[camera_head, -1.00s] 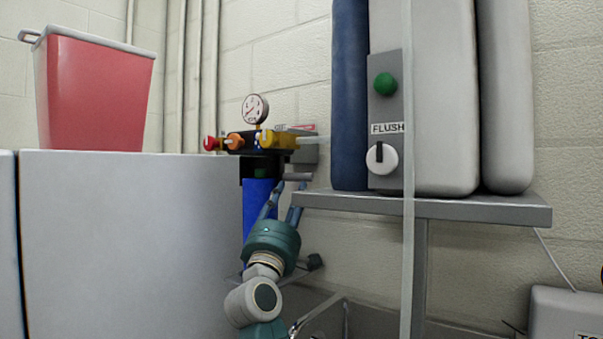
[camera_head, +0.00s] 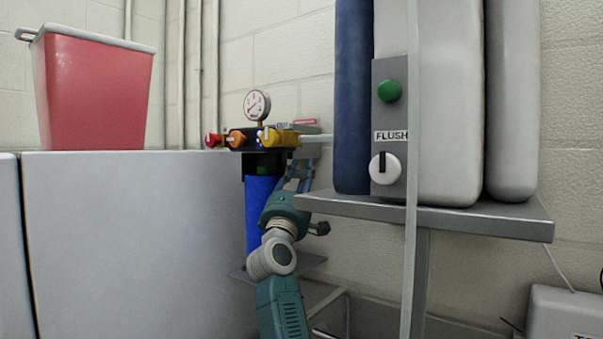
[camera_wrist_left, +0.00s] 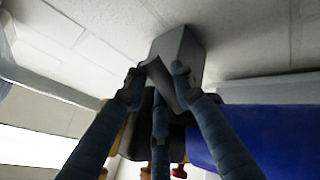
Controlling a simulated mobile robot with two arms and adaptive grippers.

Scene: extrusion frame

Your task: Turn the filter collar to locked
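The filter's upright blue housing (camera_head: 258,210) hangs under a dark collar area (camera_head: 262,164) and a valve block with a round gauge (camera_head: 257,105). My left gripper (camera_head: 299,177) is just right of the collar, fingers pointing up, partly in front of the housing. In the left wrist view, its fingers (camera_wrist_left: 160,82) are spread, with a grey block (camera_wrist_left: 180,52) beyond and between the tips; I cannot tell whether they touch it. The blue housing (camera_wrist_left: 262,132) lies to the right there. The collar's marking and lock position cannot be read. My right gripper is out of view.
Red, orange and yellow knobs (camera_head: 273,137) sit above the collar. A grey shelf (camera_head: 430,212) with a flush panel (camera_head: 389,130) stands close on the right. A pale cabinet (camera_head: 130,230) bearing a red bin (camera_head: 95,90) fills the left. A thin vertical post (camera_head: 411,180) stands in front of the shelf.

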